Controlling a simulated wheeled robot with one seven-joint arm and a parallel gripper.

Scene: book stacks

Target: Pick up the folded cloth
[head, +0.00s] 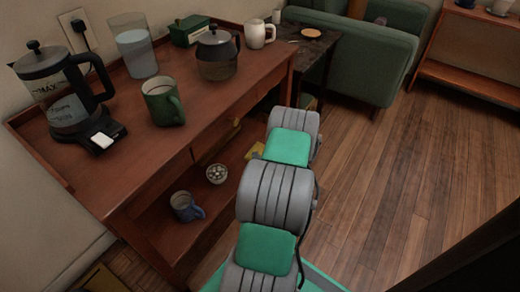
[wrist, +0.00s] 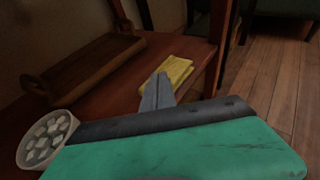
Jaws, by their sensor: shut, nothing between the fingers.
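The folded yellow cloth (wrist: 178,70) lies on the lower wooden shelf in the wrist view, near the shelf's right end. In the head view a small part of the cloth (head: 255,150) shows just left of my arm. My gripper (wrist: 158,80) points toward the cloth in the wrist view, its fingers together and empty. The fingertips overlap the cloth's left near edge in the picture; I cannot tell whether they touch it. In the head view my gripper is hidden behind my arm.
A white bowl of pale pieces (wrist: 45,140) stands left on the shelf, with a wooden tray (wrist: 85,70) behind. A blue mug (head: 186,206) is also there. The upper shelf (head: 115,190) holds a kettle (head: 60,95), pitcher (head: 134,48) and green mug (head: 162,103). Floor at right is clear.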

